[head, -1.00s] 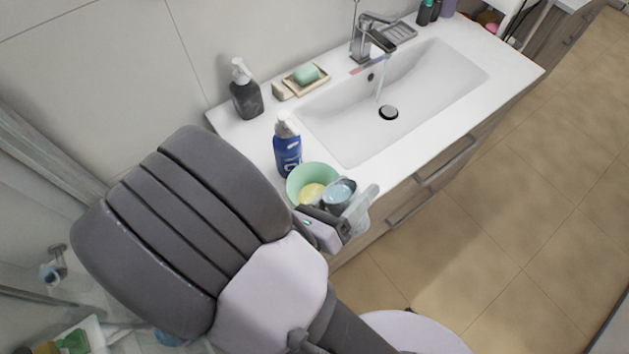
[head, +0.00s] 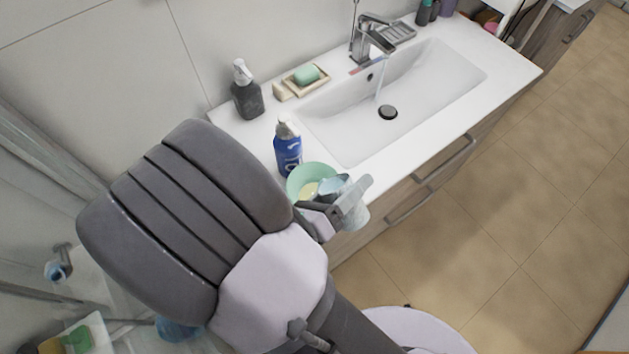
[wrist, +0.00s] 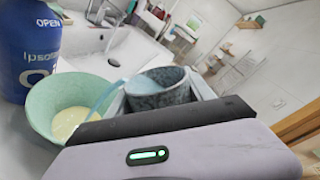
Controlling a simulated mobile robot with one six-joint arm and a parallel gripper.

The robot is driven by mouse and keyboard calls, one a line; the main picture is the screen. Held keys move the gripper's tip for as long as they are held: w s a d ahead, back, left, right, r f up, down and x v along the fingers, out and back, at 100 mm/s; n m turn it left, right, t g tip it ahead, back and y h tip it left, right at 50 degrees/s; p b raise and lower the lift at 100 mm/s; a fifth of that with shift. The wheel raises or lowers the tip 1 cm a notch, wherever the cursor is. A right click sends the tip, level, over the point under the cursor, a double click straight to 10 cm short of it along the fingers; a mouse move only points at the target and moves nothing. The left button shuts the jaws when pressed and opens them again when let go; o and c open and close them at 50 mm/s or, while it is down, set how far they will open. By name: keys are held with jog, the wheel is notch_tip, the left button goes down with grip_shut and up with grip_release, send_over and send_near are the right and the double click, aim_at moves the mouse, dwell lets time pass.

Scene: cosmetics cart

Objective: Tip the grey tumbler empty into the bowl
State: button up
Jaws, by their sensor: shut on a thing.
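The grey speckled tumbler (wrist: 162,92) is tilted toward the bowl in the wrist view, with pale blue contents at its mouth. A pale blue streak, which looks like liquid, runs from its rim down to the bowl. In the head view the tumbler (head: 334,185) is over the bowl's right edge, partly hidden by my gripper (head: 346,203). My gripper is shut on the tumbler. The mint-green bowl (head: 299,180) stands on the counter with something pale yellow inside. It also shows in the wrist view (wrist: 45,98), left of the tumbler.
A blue bottle (head: 287,150) stands close behind the bowl. A dark pump bottle (head: 247,98) and a soap dish (head: 291,86) are farther back. The white sink (head: 430,85) has its tap (head: 369,38) running. The counter's front edge is just right of the bowl.

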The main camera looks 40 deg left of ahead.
jog(key=shift+r+n+p, duration=0.25)
jog(key=shift+n+p, duration=0.1)
jog(key=shift+n, duration=0.25)
dwell(0.6)
jog(key=shift+a+f+n+b, duration=0.15)
jog(key=shift+f+n+b, duration=0.3)
jog(key=shift+n, duration=0.35)
dwell(0.4)
jog(key=shift+a+r+n+h+p, duration=0.2)
jog(key=shift+n+h+p, duration=0.2)
jog(key=shift+n, duration=0.3)
dwell(0.6)
jog(key=shift+w+a+r+n+p, duration=0.15)
jog(key=shift+a+n+p, duration=0.3)
jog(key=shift+p, duration=0.55)
jog(key=shift+w+a+r+n+p, duration=0.15)
jog(key=shift+a+n+p, duration=0.25)
jog(key=shift+p, duration=0.6)
jog(key=shift+a+r+n+h+p, duration=0.25)
jog(key=shift+n+p, duration=0.4)
jog(key=shift+p, duration=0.95)
jog(key=shift+f+n+p, duration=0.35)
jog(key=shift+n, duration=0.05)
